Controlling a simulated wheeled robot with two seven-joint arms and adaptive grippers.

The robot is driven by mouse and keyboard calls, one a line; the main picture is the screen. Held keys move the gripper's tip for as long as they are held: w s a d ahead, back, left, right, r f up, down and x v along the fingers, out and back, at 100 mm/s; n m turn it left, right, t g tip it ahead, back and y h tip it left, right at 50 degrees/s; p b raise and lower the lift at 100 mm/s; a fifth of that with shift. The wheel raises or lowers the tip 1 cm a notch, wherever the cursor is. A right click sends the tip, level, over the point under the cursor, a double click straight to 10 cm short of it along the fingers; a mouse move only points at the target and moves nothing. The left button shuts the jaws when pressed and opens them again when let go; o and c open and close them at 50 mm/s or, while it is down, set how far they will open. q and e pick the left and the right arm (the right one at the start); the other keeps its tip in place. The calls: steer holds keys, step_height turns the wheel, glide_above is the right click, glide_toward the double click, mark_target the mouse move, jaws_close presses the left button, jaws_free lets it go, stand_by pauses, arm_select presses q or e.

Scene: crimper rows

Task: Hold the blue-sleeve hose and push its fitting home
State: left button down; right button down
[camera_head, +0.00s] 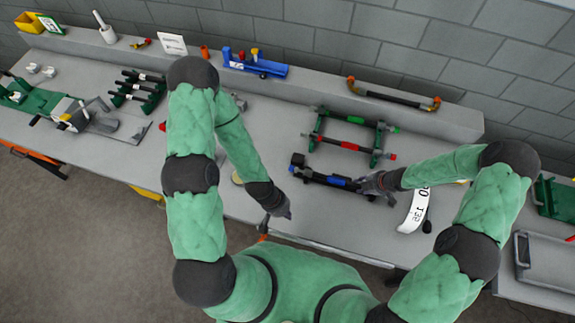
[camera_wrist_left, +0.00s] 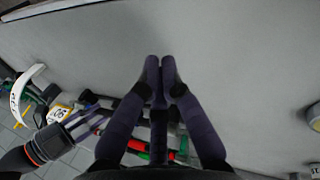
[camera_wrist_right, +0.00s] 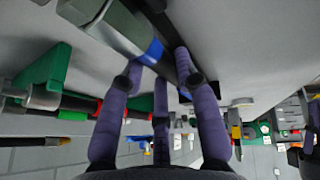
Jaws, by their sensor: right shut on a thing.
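The blue-sleeve hose (camera_head: 338,181) lies at the front of the green rack, a dark hose with a blue band. A dark block with some blue (camera_head: 298,161) is at its left end. I cannot tell how far the fitting is seated. My right gripper (camera_head: 372,184) is shut on the hose near its right end. In the right wrist view, the blue band (camera_wrist_right: 155,50) shows between and beside the fingers (camera_wrist_right: 160,68). My left gripper (camera_head: 285,212) is over the bench, left of the hose and apart from it. In the left wrist view its fingertips (camera_wrist_left: 160,68) are together with nothing between them.
The red-sleeve hose (camera_head: 348,146) and green-sleeve hose (camera_head: 357,122) lie further back across the rack. A white numbered curved label (camera_head: 414,211) is right of my right gripper. A dark hose with orange ends (camera_head: 394,96) lies on the back ledge.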

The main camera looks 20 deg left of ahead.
mark_target(290, 168)
arm_select(q)
steer(key=w+a+n, duration=0.2)
steer(key=w, duration=0.1)
steer(key=w+a+n, duration=0.2)
steer(key=w, duration=0.2)
steer(key=w+a+r+n, duration=0.1)
steer(key=w+a+n, duration=0.1)
steer(key=w, duration=0.1)
steer(key=shift+w+a+n, duration=0.25)
steer(key=shift+w+n, duration=0.05)
steer(key=shift+n, duration=0.1)
arm_select(e)
steer(key=shift+s+f, duration=0.1)
arm_select(q)
steer(key=w+a+r+n, duration=0.6)
steer(key=w+a+n, duration=0.2)
steer(key=a, duration=0.1)
steer(key=x, duration=0.9)
steer(key=shift+d, duration=0.2)
steer(key=d, duration=0.3)
steer(key=shift+w+f, duration=0.1)
steer(key=shift+f, duration=0.25)
steer(key=shift+d, duration=0.6)
steer(key=shift+d, duration=1.65)
arm_select(e)
steer(key=shift+s, duration=0.1)
steer(key=shift+a, duration=0.1)
